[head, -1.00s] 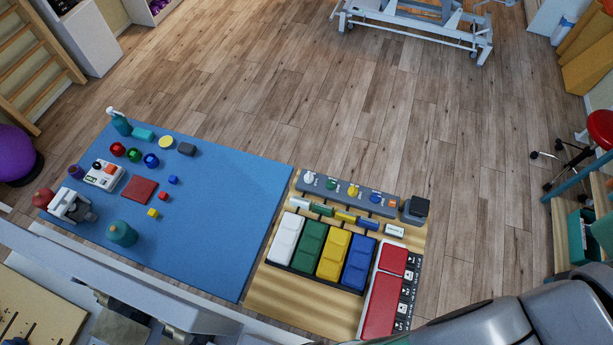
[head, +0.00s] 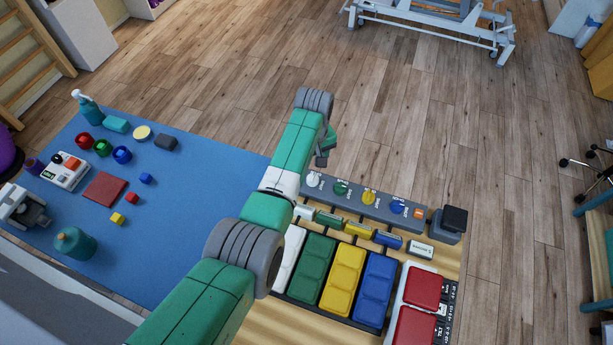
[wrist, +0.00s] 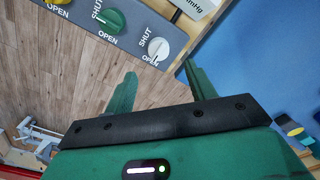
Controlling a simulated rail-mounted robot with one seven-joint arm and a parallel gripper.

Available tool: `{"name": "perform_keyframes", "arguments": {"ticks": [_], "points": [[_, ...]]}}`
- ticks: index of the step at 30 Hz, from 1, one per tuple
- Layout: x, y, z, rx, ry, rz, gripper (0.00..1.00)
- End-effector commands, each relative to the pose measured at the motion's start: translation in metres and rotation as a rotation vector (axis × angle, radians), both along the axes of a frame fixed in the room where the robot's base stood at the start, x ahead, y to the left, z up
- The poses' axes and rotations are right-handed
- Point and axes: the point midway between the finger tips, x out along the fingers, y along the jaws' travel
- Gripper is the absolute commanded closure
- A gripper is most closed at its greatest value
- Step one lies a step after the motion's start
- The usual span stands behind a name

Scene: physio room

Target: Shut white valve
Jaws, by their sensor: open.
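The white valve (head: 314,180) is a small round knob at the left end of a grey valve panel (head: 378,207). In the wrist view the white valve (wrist: 158,48) sits at the panel's end, with SHUT and OPEN labels beside it. I cannot clearly tell which label its handle points to. My gripper (head: 323,158) is just beyond the panel's left end, close to the white valve. In the wrist view my gripper (wrist: 160,74) has its two green fingers apart, with nothing between them. The knob shows just past the fingertips, apart from them.
Green (head: 341,188), yellow (head: 369,198) and blue (head: 397,207) valves stand in the same row. A blue mat (head: 190,190) with small objects is at left. Open floor lies behind the panel.

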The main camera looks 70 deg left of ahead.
Motion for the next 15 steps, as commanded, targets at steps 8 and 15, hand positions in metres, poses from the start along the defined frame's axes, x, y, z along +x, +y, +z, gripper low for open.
{"name": "perform_keyframes", "arguments": {"ticks": [8, 15], "points": [[-0.001, -0.001, -0.029, -0.003, 0.004, -0.001, 0.45], [0.001, -0.001, -0.07, -0.001, 0.001, -0.003, 0.45]]}}
